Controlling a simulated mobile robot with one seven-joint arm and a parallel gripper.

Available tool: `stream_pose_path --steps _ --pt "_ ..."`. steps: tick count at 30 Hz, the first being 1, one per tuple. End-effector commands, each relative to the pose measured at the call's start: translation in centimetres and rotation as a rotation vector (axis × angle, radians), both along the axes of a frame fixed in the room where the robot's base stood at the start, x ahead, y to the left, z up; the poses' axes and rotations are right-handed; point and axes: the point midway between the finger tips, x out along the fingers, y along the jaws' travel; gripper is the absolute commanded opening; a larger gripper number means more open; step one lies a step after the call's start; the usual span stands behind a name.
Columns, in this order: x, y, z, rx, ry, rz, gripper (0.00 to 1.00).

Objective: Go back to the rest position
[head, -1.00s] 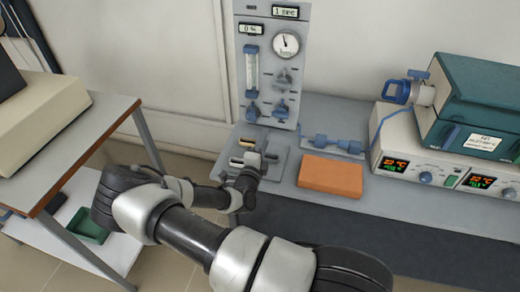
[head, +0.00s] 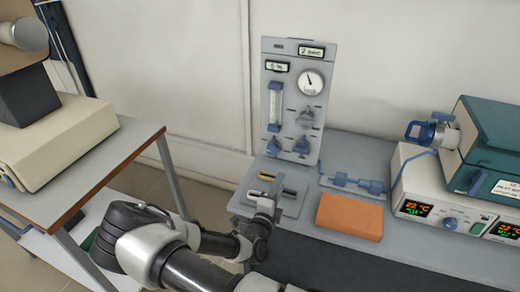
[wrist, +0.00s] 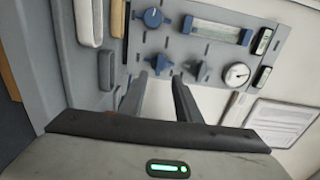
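My gripper (wrist: 160,88) shows in the wrist view with its two dark fingers apart and nothing between them. The upright grey gauge panel with blue knobs (wrist: 210,48) lies beyond the fingertips. In the head view my arm reaches in from the bottom, and its end is low over the front of the grey plate with slots and handles (head: 290,207). The fingers are hard to make out there, and I cannot tell whether they touch the plate. The gauge panel (head: 288,135) stands behind the plate.
An orange block (head: 350,215) lies right of the plate, with a blue fitting (head: 355,183) behind it. White controllers (head: 425,180) and a teal furnace (head: 490,135) stand at the right. A side table (head: 125,148) with a beige instrument (head: 75,135) stands at the left.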

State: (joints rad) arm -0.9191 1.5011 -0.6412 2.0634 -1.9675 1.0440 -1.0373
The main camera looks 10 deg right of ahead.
Motion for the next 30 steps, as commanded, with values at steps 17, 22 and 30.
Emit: stream_pose_path --steps 17,22,30 --pt "-8.8 -6.8 12.2 0.775 -0.682 -0.706 0.3" --pt "-13.9 -7.1 16.0 1.084 -1.026 -1.025 0.3" --pt "-20.3 -4.0 22.0 1.511 -1.577 -1.513 0.3"
